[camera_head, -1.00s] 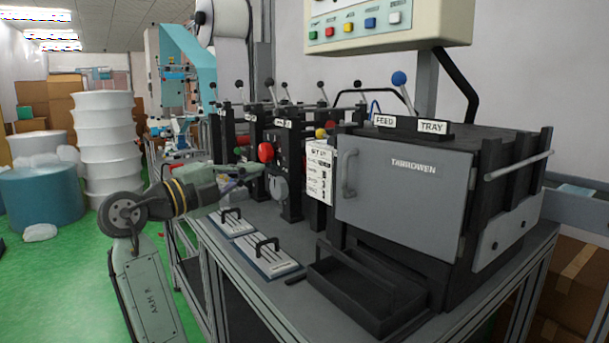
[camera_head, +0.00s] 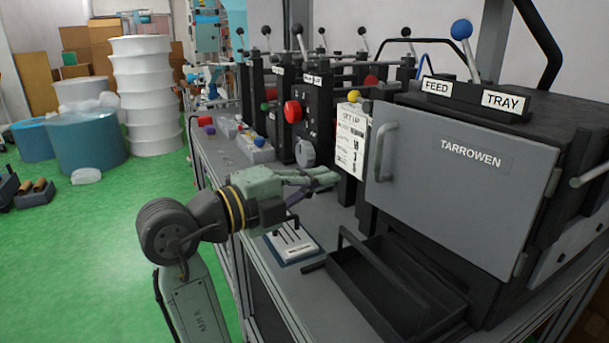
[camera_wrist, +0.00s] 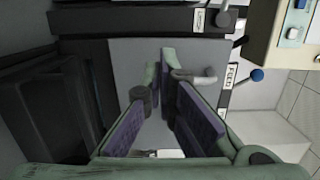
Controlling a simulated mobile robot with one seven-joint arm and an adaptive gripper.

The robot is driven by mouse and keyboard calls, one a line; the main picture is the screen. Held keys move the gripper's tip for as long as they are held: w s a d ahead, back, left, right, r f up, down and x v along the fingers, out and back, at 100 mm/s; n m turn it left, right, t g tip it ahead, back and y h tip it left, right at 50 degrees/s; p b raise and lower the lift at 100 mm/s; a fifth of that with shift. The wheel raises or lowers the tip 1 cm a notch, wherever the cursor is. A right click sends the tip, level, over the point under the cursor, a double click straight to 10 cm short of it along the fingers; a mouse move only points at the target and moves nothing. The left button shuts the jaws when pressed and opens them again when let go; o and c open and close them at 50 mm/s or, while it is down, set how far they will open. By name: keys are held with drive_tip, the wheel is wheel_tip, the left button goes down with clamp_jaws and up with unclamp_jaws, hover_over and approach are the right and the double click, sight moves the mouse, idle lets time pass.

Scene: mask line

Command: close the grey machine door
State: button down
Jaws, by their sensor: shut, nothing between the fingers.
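The grey machine door (camera_head: 450,175) has a TARROWEN label, hinges at its right edge and a grey bar handle (camera_head: 381,150) near its left edge. I cannot tell clearly how wide any gap at its left edge is. My gripper (camera_head: 325,178) is shut and empty, left of the door and handle, above the bench. In the wrist view my gripper (camera_wrist: 160,75) points at the grey door panel (camera_wrist: 125,65), and the handle (camera_wrist: 195,76) lies just right of the fingertips. Contact with the door is not clear.
A black open tray (camera_head: 395,295) with a bar handle stands below the door. A white plate with a black handle (camera_head: 292,242) lies on the bench under my gripper. Machine units with a red knob (camera_head: 292,111) and a set-up card (camera_head: 350,140) stand behind.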

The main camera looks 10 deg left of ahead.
sight(369, 163)
drive_tip(key=p+x, duration=0.2)
drive_tip(key=x, duration=0.6)
drive_tip(key=shift+w+d+p, duration=0.1)
drive_tip(key=shift+p, duration=0.25)
drive_tip(key=shift+w+d, duration=0.1)
drive_tip(key=shift+w, duration=0.05)
drive_tip(key=shift+w+d+f+b, duration=0.25)
drive_tip(key=shift+w+d+b, duration=0.15)
drive_tip(key=shift+b, duration=0.3)
drive_tip(key=shift+w+d+r+b, duration=0.15)
drive_tip(key=shift+w+d+b, duration=0.25)
drive_tip(key=shift+w, duration=0.05)
drive_tip(key=shift+r, duration=0.1)
